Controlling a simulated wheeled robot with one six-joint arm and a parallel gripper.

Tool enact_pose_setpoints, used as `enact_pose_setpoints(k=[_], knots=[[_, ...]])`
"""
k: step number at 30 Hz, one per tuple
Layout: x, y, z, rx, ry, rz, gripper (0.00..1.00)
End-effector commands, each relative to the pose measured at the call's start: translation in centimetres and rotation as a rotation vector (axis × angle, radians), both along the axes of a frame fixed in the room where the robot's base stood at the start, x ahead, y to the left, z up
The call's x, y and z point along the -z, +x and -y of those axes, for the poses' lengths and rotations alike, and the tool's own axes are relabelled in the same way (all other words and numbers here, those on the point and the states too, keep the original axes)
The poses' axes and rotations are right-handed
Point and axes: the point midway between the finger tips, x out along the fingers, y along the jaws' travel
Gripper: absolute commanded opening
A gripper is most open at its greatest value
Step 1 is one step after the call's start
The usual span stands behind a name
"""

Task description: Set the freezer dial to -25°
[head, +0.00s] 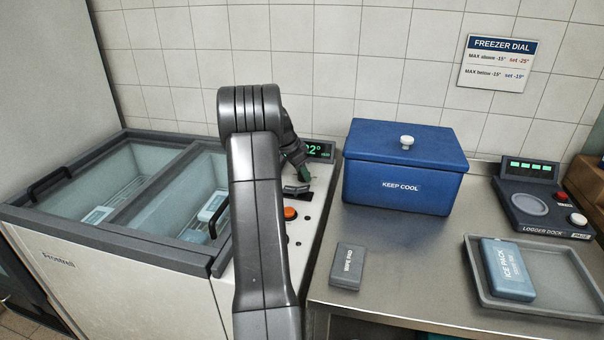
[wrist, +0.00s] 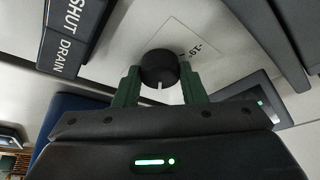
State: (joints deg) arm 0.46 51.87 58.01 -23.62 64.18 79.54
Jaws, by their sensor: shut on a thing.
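In the wrist view the freezer dial (wrist: 158,66) is a black round knob with a white pointer mark toward the bottom of the picture. My gripper (wrist: 160,84) has its green fingers on either side of the knob and is shut on it. The chest freezer (head: 120,275) is at left.
A wall sign (head: 497,63) gives freezer dial settings, -25° and -19°. An orange button (head: 290,213) is on the panel.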

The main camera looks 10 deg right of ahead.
Motion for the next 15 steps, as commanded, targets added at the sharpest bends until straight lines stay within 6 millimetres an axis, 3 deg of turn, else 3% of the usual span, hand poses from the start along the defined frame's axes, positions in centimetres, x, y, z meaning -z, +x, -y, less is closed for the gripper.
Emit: enact_pose_setpoints(k=[15], knots=[[-0.11,0.12,-0.04,0.095,0.001,0.003,0.15]])
